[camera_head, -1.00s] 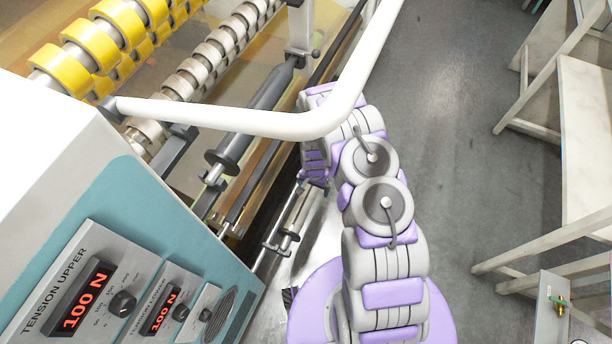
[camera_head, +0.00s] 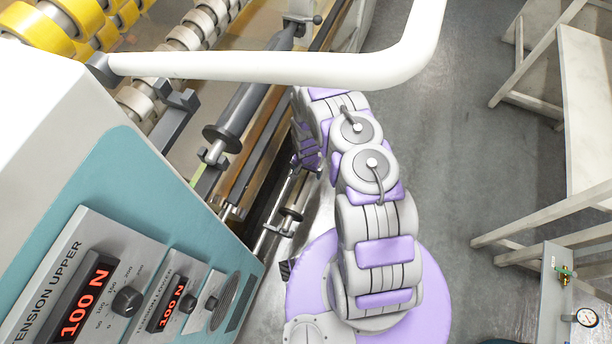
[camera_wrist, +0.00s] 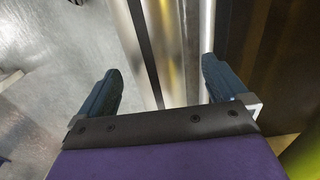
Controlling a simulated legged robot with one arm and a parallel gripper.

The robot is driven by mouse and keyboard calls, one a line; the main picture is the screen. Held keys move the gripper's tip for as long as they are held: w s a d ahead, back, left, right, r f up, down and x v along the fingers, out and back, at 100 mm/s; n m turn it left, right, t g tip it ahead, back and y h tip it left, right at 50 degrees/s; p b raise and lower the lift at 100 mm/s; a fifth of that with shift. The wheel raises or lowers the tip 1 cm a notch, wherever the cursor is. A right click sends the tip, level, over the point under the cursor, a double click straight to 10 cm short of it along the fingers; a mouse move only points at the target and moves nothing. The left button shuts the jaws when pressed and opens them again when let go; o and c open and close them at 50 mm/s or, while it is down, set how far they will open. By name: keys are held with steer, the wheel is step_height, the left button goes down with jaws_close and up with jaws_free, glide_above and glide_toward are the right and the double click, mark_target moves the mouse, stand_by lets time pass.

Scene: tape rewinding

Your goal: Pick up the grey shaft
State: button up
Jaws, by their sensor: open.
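A dark grey shaft (camera_head: 244,107) with a round collar near its front end lies along the machine, resting on supports at both ends. My arm reaches down to the right of it in the head view, and the gripper end is hard to make out there. In the wrist view my gripper (camera_wrist: 160,86) is open, with its two dark fingers wide apart. Long shiny metal bars (camera_wrist: 155,45) run lengthwise between the fingers. I cannot tell whether one of them is the grey shaft. Nothing is seen gripped.
A white rail (camera_head: 250,66) crosses above the shaft. A teal control panel (camera_head: 110,215) with red displays stands at left. Rollers with yellow rings (camera_head: 80,12) lie at upper left. Pale tables (camera_head: 590,85) stand at right, with open grey floor (camera_head: 440,150) between.

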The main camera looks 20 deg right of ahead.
steer(key=f, duration=0.1)
steer(key=d+f+b, duration=0.1)
steer(key=f, duration=0.1)
steer(key=f+b, duration=0.1)
steer(key=shift+w+d+f, duration=0.15)
steer(key=shift+d+f, duration=0.15)
steer(key=shift+d, duration=0.05)
steer(key=shift+f, duration=0.35)
steer(key=shift+a, duration=0.8)
steer(key=shift+c, duration=0.9)
steer(key=shift+d, duration=0.7)
steer(key=c, duration=0.6)
steer(key=shift+a+r, duration=0.1)
steer(key=shift+a, duration=0.4)
steer(key=c, duration=0.6)
steer(key=shift+d, duration=0.1)
steer(key=shift+c, duration=1.1)
steer(key=shift+w, duration=0.1)
